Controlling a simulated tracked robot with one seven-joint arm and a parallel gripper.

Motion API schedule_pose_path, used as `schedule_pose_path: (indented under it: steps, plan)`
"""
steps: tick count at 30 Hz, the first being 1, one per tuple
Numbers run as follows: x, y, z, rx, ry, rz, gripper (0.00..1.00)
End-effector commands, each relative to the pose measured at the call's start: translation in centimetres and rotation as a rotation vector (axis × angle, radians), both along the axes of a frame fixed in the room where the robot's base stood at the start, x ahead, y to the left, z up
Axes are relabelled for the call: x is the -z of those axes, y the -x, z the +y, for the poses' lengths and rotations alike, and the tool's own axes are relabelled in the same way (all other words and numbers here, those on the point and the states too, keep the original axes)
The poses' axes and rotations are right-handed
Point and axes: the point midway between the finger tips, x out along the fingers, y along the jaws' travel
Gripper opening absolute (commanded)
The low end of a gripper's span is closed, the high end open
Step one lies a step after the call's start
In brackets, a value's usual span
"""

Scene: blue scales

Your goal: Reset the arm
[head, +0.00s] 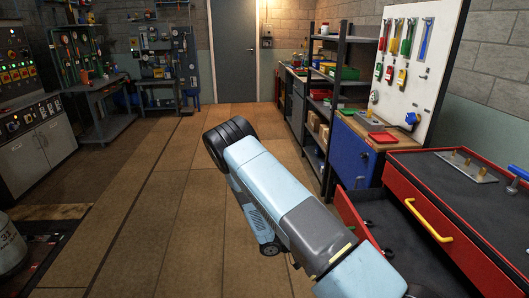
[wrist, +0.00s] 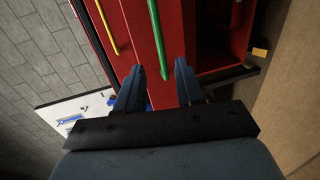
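My gripper (wrist: 159,70) shows in the wrist view with its two dark blue fingers apart. It is open and nothing touches the fingers. A green handle (wrist: 155,35) on a red drawer front (wrist: 139,32) lies in line with the gap between the fingertips; I cannot tell how far beyond them it is. My light blue arm (head: 265,184) stretches across the middle of the head view, its black-ringed joint towards the door. The gripper itself is not clearly visible in the head view.
A red tool cabinet (head: 400,176) with a yellow handle (head: 428,221) stands at right, a lower drawer (head: 353,222) pulled out beside my arm. A blue cabinet (head: 351,158), a white switch board (head: 418,75) and black shelves (head: 338,85) stand behind. The floor (head: 150,215) at left is largely clear.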

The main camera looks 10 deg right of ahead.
Motion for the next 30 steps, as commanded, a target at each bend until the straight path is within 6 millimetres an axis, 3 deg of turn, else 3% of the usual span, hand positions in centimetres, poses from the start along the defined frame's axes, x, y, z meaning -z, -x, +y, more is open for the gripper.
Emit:
schedule_pose_path:
  steps: [14, 30]
  plan:
    - [-9.9, 0.0, 1.4, 0.166, -0.232, -0.003, 0.37]
    - [-22.0, 2.3, 2.2, 0.262, -0.561, -0.027, 0.37]
